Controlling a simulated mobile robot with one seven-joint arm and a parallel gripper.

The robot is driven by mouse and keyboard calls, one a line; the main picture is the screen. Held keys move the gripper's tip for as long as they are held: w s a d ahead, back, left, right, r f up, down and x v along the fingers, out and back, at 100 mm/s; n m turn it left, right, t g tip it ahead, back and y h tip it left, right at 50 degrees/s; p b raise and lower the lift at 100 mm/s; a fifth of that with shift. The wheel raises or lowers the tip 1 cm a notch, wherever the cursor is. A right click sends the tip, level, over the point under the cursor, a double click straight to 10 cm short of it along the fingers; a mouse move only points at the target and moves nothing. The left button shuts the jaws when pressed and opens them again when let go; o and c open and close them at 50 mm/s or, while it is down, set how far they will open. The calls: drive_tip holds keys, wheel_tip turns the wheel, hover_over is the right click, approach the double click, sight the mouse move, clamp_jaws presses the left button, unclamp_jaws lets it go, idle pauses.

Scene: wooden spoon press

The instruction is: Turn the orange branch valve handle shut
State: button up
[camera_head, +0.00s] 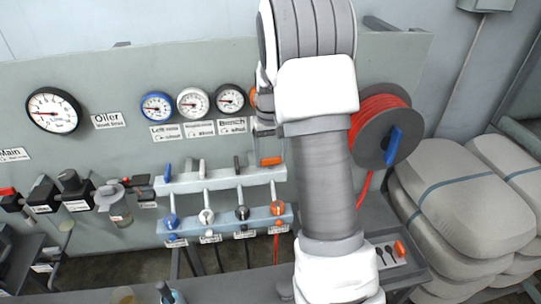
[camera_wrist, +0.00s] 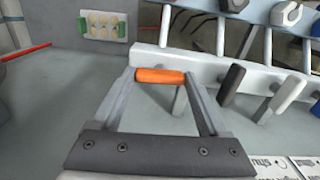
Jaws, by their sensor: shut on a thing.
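The orange branch valve handle (camera_head: 271,161) is at the right end of the upper pale manifold bar in the head view. It lies sideways along the bar, while the other branch handles point across it. In the wrist view the orange handle (camera_wrist: 160,76) sits between the two fingertips of my gripper (camera_wrist: 159,78), which is shut on it, a fingertip at each end. In the head view my arm comes down in front of the panel, and its gripper end is mostly hidden beside the gauges.
Black (camera_wrist: 232,84) and white (camera_wrist: 290,92) handles stand close beside the orange one. The blue handle (camera_head: 167,172) is at the bar's left end. Gauges (camera_head: 193,102) sit above. A red hose reel (camera_head: 384,125) is to the right, with grey sacks (camera_head: 455,185) beyond.

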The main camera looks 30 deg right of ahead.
sight(271, 158)
drive_tip(key=shift+m, duration=0.4)
drive_tip(key=o, duration=1.2)
drive_tip(key=shift+o, duration=0.2)
wheel_tip(271, 158, up, 18)
drive_tip(key=shift+f, duration=0.25)
